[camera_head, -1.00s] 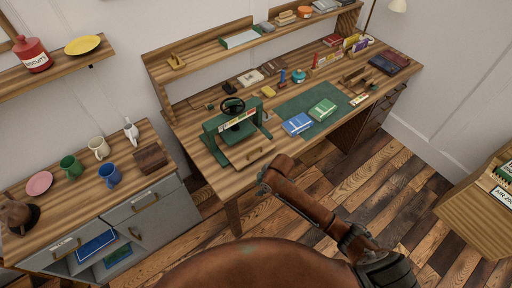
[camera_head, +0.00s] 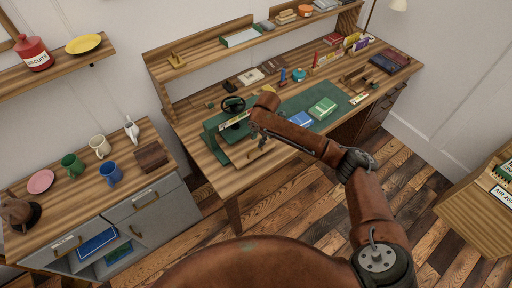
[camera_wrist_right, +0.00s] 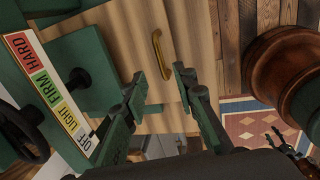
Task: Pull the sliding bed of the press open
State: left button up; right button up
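The green press (camera_head: 210,127) with its dark handwheel (camera_head: 232,104) stands at the left part of the desk. Its wooden sliding bed (camera_wrist_right: 133,30) shows in the right wrist view with a brass handle (camera_wrist_right: 161,54) on it. My right gripper (camera_head: 254,138) is over the front of the press in the head view and covers part of the bed. In the right wrist view the two fingers of this gripper (camera_wrist_right: 161,78) are apart, with nothing between them. The handle lies just beyond the fingertips, and I see no contact.
A blue book (camera_head: 299,119) and a green book (camera_head: 323,108) lie on a green mat (camera_head: 335,97) right of the press. A label strip (camera_wrist_right: 53,85) with coloured bands runs beside the bed. The floor (camera_head: 290,202) before the desk is clear.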

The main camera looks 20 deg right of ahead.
jog(key=f, duration=0.2)
jog(key=w+f, duration=0.1)
jog(key=f, duration=0.4)
jog(key=shift+w+a+f+b, duration=0.2)
jog(key=shift+a+f+b, duration=0.05)
jog(key=shift+b, duration=0.05)
jog(key=shift+c, duration=0.3)
grip_shut()
